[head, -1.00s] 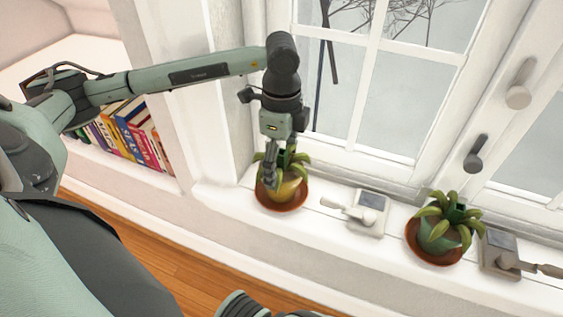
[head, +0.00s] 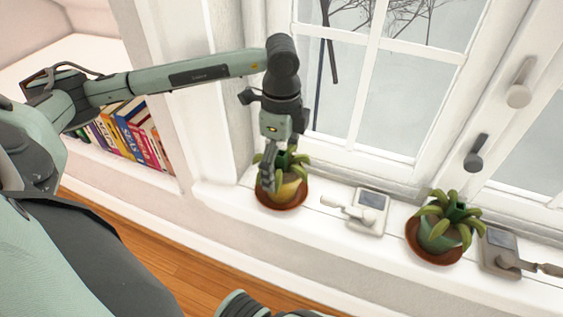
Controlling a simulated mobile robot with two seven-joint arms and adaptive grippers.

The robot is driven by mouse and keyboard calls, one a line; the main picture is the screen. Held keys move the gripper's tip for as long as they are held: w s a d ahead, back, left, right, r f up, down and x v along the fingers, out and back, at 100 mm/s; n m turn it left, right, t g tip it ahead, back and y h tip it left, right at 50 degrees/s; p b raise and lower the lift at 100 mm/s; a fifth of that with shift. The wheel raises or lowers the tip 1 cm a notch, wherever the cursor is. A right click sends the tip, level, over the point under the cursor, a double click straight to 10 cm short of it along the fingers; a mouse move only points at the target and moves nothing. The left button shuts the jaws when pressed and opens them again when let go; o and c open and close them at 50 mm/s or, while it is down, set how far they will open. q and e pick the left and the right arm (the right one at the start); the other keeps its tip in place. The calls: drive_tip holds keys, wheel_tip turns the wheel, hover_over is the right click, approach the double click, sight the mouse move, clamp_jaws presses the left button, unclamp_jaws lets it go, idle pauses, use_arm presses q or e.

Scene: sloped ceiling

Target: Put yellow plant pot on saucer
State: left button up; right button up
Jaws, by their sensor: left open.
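The yellow plant pot (head: 287,189) with a green leafy plant stands over a brown saucer (head: 284,206) at the left end of the white window sill. It looks upright and rests on or very close to the saucer; I cannot tell exact contact. My left gripper (head: 270,178) reaches down from above at the pot's left side, its fingers open and partly in front of the pot and leaves. The far finger is hidden by the plant. My right gripper is not visible.
A green plant pot (head: 437,235) sits on another brown saucer (head: 432,256) to the right. The window frame stands close behind. Books (head: 130,135) fill a shelf at left.

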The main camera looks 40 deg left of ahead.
use_arm(q)
wheel_tip(320, 180, up, 2)
drive_tip(key=shift+r, duration=0.2)
wheel_tip(320, 180, up, 10)
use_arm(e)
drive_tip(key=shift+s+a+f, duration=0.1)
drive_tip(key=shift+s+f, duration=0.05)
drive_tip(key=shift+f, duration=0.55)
use_arm(q)
drive_tip(key=shift+f, duration=0.1)
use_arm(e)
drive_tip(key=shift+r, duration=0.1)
